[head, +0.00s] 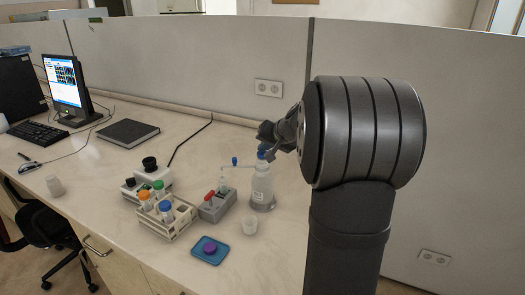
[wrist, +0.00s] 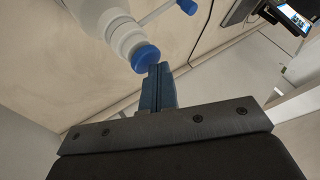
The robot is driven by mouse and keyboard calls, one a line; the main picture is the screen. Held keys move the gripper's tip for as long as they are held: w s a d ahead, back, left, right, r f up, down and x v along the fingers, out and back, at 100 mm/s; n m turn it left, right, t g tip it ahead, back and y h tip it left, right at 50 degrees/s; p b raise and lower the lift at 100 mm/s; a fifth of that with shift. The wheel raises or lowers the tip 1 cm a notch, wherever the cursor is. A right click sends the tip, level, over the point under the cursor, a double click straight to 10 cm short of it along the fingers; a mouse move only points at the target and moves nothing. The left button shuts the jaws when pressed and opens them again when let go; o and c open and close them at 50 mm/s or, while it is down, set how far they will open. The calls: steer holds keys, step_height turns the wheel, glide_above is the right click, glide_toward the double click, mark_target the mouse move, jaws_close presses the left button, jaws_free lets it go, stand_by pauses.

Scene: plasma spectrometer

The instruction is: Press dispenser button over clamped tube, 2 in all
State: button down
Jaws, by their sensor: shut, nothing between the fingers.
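The dispenser (head: 262,186) is a white bottle with a blue top button and a side spout that ends in a small blue cap (head: 235,161). In the wrist view its blue button (wrist: 146,58) is in the upper middle, with the blue spout cap (wrist: 187,6) beyond. My gripper (wrist: 158,70) is shut and empty, its blue fingertips right beside the button; I cannot tell if they touch. In the head view my gripper (head: 266,148) is at the dispenser's top and partly covers it. A tube (head: 222,184) stands in the grey clamp (head: 217,208) with a red lever, below the spout.
A white rack (head: 180,229) holds several tubes with coloured caps, left of the clamp. A blue tray (head: 204,258) with a purple cap (head: 210,247) lies in front. A grey partition rises behind the bench.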

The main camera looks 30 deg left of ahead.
steer(key=shift+r, duration=1.1)
steer(key=shift+r, duration=0.1)
steer(key=shift+r, duration=2.4)
step_height(320, 180, up, 4)
steer(key=shift+f, duration=0.1)
